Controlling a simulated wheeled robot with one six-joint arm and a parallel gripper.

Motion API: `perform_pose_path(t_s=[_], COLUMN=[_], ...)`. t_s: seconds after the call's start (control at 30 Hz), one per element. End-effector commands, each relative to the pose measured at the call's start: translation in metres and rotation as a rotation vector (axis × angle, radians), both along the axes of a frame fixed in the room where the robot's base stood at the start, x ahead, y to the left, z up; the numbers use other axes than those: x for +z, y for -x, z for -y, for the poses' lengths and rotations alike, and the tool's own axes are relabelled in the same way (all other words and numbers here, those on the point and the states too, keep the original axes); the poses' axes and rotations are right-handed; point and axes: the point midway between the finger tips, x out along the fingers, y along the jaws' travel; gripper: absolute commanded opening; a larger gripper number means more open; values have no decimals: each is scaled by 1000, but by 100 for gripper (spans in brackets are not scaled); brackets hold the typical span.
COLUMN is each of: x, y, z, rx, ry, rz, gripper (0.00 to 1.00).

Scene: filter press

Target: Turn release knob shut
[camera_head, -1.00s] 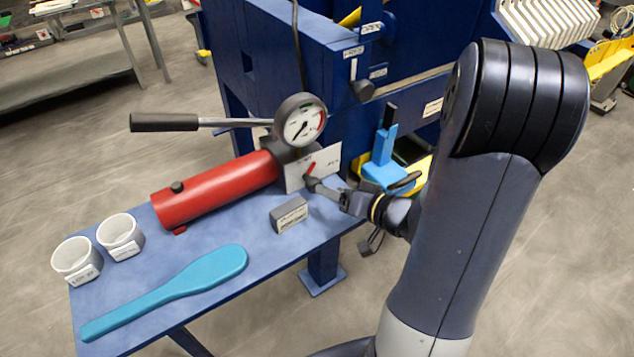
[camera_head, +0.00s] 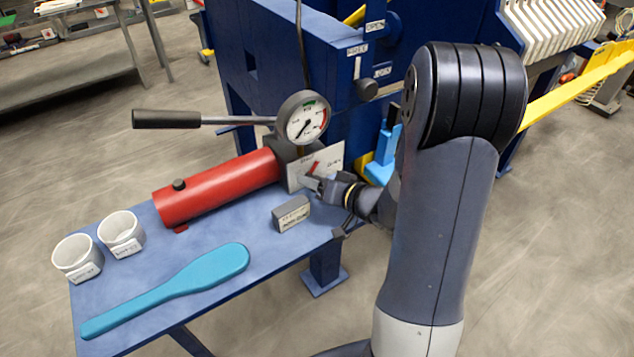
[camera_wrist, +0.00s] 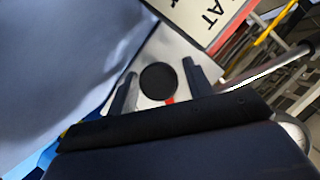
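The release knob (camera_wrist: 158,80) is a round black disc with a red pointer (camera_wrist: 169,101) at its edge. It stands in front of a white label plate (camera_head: 329,158) on the pump. My gripper (camera_wrist: 161,84) is open, with one finger on each side of the knob and a visible gap to both. In the head view my gripper (camera_head: 314,184) is at the plate's lower front and hides the knob; the red pointer (camera_head: 315,167) shows just above it. The red pump cylinder (camera_head: 217,187) lies on the blue bench, with a round pressure gauge (camera_head: 306,120) above its right end.
The pump lever (camera_head: 166,119) reaches left above the cylinder. A grey labelled block (camera_head: 292,215) sits on the bench (camera_head: 255,275) just below my gripper. Two white cups (camera_head: 121,233) and a blue paddle (camera_head: 190,283) lie further left. The blue press frame (camera_head: 275,50) rises behind.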

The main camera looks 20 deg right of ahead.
Motion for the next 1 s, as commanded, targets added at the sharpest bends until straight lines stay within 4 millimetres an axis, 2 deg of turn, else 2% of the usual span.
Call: perform_pose_path(t_s=[0.07,0.43,0.77,1.0], x=[0,0,-1,-1], y=[0,0,1,0], z=[0,0,-1,-1], rx=[0,0,1,1], ry=[0,0,51,195], rz=[0,0,15,65], gripper=[42,12,12,12])
